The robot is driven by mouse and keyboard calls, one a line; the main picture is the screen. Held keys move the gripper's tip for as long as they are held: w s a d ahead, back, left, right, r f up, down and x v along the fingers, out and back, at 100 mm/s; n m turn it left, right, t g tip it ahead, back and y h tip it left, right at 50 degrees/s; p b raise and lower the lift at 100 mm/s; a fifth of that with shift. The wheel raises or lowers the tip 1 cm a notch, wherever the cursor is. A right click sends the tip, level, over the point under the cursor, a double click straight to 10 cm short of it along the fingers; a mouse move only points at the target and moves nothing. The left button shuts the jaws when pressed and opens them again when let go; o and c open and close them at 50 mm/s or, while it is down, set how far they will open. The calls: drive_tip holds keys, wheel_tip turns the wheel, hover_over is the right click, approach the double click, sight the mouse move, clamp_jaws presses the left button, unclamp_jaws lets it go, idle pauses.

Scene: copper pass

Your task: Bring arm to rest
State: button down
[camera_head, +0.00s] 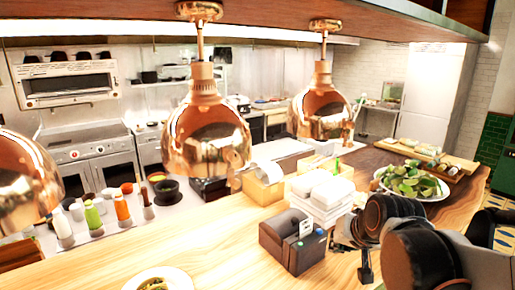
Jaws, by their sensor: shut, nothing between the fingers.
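My arm comes in from the lower right in the head view, with dark rounded joints. My gripper (365,268) hangs at its left end, pointing down, just right of the black receipt printer. It is small and dark here, shut, and I see nothing held in it. The wooden counter (222,245) spreads below it. I cannot tell whether the fingertips touch the counter.
The receipt printer (285,243), stacked white containers (322,190) and a plate of greens (410,180) stand close to my arm. Copper lamps (206,135) hang above the counter. A bowl (158,280) sits at the front. Bottles (93,215) stand at left.

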drive_tip(key=s+f+n+b, duration=0.1)
drive_tip(key=s+f+b, duration=0.2)
drive_tip(key=s, duration=0.5)
drive_tip(key=s+f+n+g+h+b, duration=0.1)
drive_tip(key=s+f+b, duration=0.3)
drive_tip(key=s, duration=0.5)
wheel_tip(320, 180, down, 2)
drive_tip(key=shift+d+f+n, duration=0.15)
drive_tip(key=shift+d+n, duration=0.1)
drive_tip(key=shift+n, duration=0.35)
